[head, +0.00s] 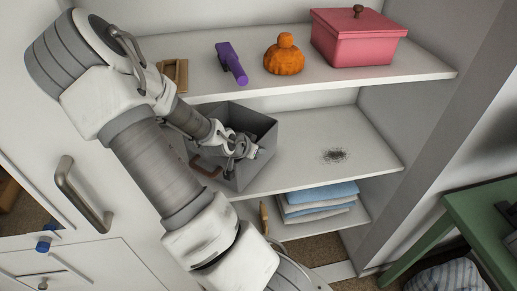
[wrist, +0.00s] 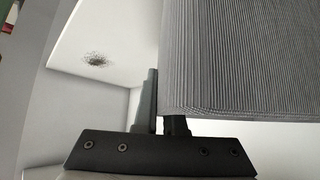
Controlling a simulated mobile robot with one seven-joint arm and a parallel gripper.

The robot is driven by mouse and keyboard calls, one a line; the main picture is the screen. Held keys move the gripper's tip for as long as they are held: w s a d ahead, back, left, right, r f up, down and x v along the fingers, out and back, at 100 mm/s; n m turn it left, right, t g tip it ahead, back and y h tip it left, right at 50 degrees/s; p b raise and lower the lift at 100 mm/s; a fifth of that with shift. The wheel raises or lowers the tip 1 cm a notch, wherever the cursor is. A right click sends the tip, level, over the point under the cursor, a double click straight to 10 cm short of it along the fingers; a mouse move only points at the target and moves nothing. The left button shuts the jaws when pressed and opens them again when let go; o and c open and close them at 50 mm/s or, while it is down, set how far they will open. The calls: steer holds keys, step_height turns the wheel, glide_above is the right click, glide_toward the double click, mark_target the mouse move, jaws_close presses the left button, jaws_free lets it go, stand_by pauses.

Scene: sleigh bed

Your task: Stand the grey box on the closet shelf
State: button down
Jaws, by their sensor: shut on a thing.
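The grey box (head: 262,128) is an open-topped bin with a brown handle on its front. In the head view it is at the left part of the middle closet shelf (head: 372,150), slightly tilted in the picture. My gripper (head: 240,150) is at the box's near side, shut on its wall. In the wrist view the ribbed grey wall of the box (wrist: 240,60) fills the right, with my gripper's fingers (wrist: 162,115) at its edge. Whether the box's bottom rests on the shelf is hidden by my arm.
The upper shelf holds a wooden item (head: 174,75), a purple object (head: 231,62), an orange pumpkin-like object (head: 284,56) and a pink lidded box (head: 358,38). Folded cloths (head: 318,200) lie below. A dark speckled patch (head: 334,155) marks the otherwise clear right part of the middle shelf. A green table (head: 470,215) stands right.

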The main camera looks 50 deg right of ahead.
steer(key=shift+f+b, duration=0.5)
stand_by(0.5)
stand_by(0.3)
steer(key=c, duration=0.9)
jaws_free()
steer(key=o, duration=0.5)
steer(key=shift+c, duration=0.2)
steer(key=shift+a+r, duration=0.15)
steer(key=shift+p+v, duration=1.25)
steer(key=shift+v, duration=1.6)
